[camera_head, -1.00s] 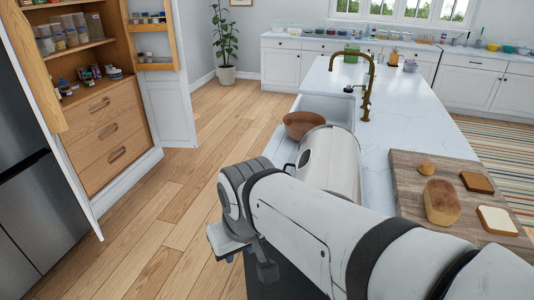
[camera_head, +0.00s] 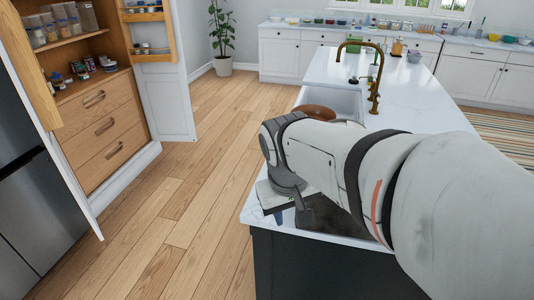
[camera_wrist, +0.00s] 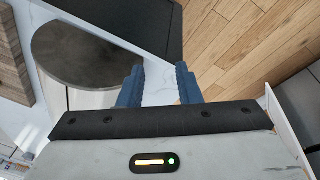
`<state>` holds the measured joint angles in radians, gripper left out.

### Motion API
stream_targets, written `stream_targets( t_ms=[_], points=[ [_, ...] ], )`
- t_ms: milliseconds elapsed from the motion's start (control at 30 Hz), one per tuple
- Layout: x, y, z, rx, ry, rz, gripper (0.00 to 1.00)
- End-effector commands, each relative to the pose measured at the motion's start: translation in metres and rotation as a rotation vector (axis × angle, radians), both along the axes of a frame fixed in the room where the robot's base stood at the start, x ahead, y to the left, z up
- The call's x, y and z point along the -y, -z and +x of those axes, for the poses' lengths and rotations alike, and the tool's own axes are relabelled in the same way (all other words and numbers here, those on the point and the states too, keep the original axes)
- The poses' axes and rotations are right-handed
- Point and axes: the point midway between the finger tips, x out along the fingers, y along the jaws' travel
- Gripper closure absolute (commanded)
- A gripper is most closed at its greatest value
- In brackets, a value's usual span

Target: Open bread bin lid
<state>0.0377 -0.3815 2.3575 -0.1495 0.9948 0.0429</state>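The bread bin is mostly hidden behind my arm in the head view; a dark patch of it (camera_head: 325,215) seems to show below the wrist. In the wrist view a dark rounded panel with a pale metallic rim, apparently the bin's end (camera_wrist: 95,60), lies left of the fingers. My gripper (camera_wrist: 158,85) has its two blue fingers apart with nothing held between them. In the head view my gripper (camera_head: 290,205) is over the near left corner of the white counter. I cannot tell whether the fingers touch the bin; its lid and handle are not clearly visible.
A brown bowl (camera_head: 320,112) sits by the white sink (camera_head: 345,103) beyond my wrist. A brass faucet (camera_head: 375,80) stands behind. The cutting board (camera_wrist: 12,65) is at the left in the wrist view. The wooden floor (camera_head: 190,200) left of the island is clear.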

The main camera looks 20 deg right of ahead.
Motion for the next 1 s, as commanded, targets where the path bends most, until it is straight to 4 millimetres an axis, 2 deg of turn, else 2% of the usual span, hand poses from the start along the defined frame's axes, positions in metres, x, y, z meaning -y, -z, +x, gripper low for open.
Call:
stream_targets(
  t_ms=[33,367,600,800,1000],
  points=[
    [0.007,0.008,0.018,-0.046,0.008,-0.044,0.69],
    [0.056,0.038,0.129,-0.244,0.109,-0.412,0.69],
    [0.082,0.079,0.216,-0.296,0.190,-0.720,0.69],
    [0.092,0.124,0.281,-0.274,0.251,-0.980,0.69],
    [0.092,0.160,0.321,-0.218,0.289,-1.164,0.69]
  ],
)
